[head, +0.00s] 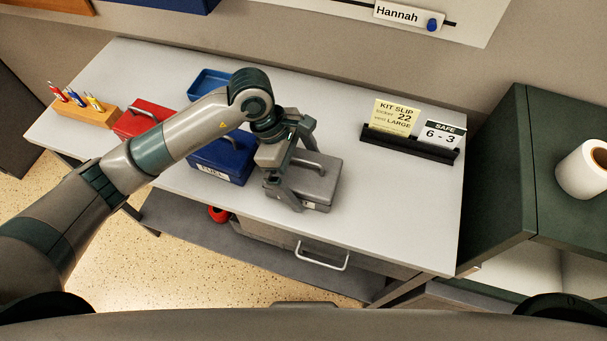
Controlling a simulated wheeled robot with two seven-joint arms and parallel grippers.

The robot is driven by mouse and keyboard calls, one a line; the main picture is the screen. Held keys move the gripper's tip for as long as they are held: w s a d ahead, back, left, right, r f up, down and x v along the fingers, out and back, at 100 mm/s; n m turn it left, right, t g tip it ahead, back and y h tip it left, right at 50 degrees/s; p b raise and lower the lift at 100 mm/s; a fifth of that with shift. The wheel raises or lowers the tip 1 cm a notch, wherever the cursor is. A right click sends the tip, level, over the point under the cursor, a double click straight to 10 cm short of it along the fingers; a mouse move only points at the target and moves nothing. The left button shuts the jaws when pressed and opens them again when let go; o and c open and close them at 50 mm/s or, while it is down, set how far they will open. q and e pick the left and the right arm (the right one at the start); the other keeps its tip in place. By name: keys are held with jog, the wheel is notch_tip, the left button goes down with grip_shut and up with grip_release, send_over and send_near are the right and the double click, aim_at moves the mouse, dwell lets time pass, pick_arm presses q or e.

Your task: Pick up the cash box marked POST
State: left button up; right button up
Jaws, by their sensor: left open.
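A grey cash box (319,178) with a top handle stands on the white desk; its front label is mostly hidden by my left gripper, so I cannot read it. My left gripper (291,203) is open and comes down over the left and front part of the grey box; I cannot tell whether it touches it. A blue cash box (232,160) marked FUEL stands just left of it, partly behind my left arm. A red cash box (143,116) stands farther left, its front hidden by the arm. My right gripper is not in view.
A blue tray (207,82) lies behind the boxes. A wooden pen block (86,112) stands at the desk's left. A black card holder (410,146) stands at the back right. A dark green cabinet (500,165) borders the desk; the desk's (400,215) right front is clear.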

aim_at(304, 169)
pick_arm(q)
jog(key=shift+c, duration=0.6)
jog(key=c, duration=1.5)
jog(key=shift+r, duration=0.1)
jog(key=shift+c, duration=0.3)
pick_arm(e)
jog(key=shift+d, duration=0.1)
pick_arm(q)
jog(key=shift+r, duration=0.15)
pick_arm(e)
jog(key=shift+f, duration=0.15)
